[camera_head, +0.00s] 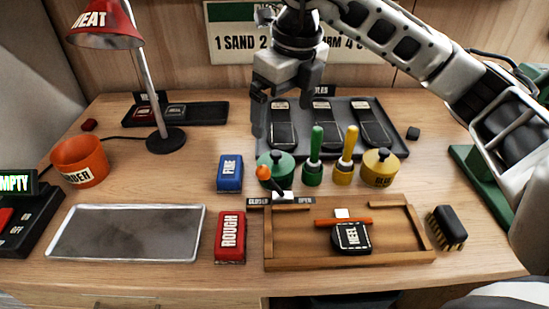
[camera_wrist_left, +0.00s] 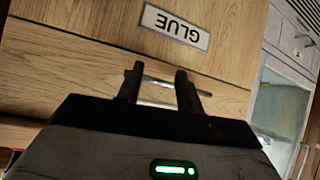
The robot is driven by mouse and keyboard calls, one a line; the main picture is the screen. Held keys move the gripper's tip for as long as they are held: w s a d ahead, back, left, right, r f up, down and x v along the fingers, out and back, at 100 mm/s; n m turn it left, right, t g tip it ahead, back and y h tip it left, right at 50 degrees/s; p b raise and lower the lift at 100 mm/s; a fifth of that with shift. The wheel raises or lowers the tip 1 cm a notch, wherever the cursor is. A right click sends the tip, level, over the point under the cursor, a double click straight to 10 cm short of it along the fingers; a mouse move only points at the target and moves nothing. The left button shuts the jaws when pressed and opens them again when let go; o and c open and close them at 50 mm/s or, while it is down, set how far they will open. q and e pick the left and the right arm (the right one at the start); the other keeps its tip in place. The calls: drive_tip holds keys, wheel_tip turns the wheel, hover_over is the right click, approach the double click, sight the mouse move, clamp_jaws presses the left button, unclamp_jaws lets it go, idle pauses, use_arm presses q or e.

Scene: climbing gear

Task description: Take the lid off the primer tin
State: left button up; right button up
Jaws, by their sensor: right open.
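The green tin (camera_head: 283,160) stands on the table in front of the dark tray and looks like the primer tin, though its label is hidden. Its lid appears to be on. An orange lever knob (camera_head: 263,172) partly covers its front. My right gripper (camera_head: 279,106) reaches in from the upper right, points down and is open and empty, above and behind the green tin. My left gripper is outside the head view. In the left wrist view its fingers (camera_wrist_left: 160,82) are apart in front of a wooden drawer front labelled GLUE (camera_wrist_left: 175,27), with a metal bar handle (camera_wrist_left: 160,103) close by.
A yellow glue tin (camera_head: 381,170) and green and yellow upright handles stand right of the green tin. Behind, a tray (camera_head: 397,148) holds dark shoe-sole-like pieces. A wooden frame (camera_head: 285,238) with a HEEL block lies in front. A blue FINE block (camera_head: 230,174) stands left.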

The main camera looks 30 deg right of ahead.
sight(276, 152)
drive_tip(key=f, duration=0.3)
drive_tip(key=w+f+p, duration=0.1)
drive_tip(key=f, duration=0.7)
drive_tip(key=shift+w+a, duration=0.25)
drive_tip(key=shift+a, duration=0.1)
drive_tip(key=shift+c, duration=0.4)
drive_tip(key=shift+r, duration=0.1)
drive_tip(key=c, duration=1)
